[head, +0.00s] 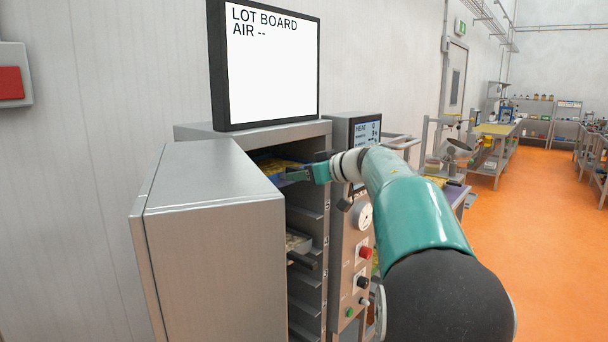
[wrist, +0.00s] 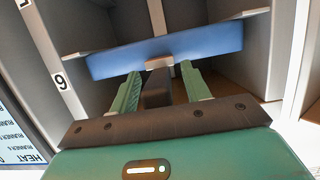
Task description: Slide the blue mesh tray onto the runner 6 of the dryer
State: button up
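The blue mesh tray (wrist: 205,48) lies inside the dryer, with its blue front wall facing me in the wrist view. It spans between the side walls near a runner ledge (wrist: 250,14). A label reading 6 (wrist: 62,82) is on the post at the left. In the head view the tray shows yellow contents (head: 272,165) in the top of the dryer (head: 330,230). My gripper (wrist: 160,70) is at the tray's front. Its green fingers stand apart on either side of the dark handle, with visible gaps. The tray's far end is hidden.
The dryer's grey door (head: 215,240) stands open at the left and hides part of the inside. Another tray (head: 298,242) sits lower down. A control panel (head: 355,240) with gauge and buttons flanks the opening at the right. Orange floor (head: 545,230) is clear further right.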

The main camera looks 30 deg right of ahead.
jog(key=shift+f, duration=0.1)
jog(key=shift+s, duration=0.1)
jog(key=v, duration=1.3)
jog(key=shift+s+r, duration=0.3)
jog(key=shift+d, duration=0.15)
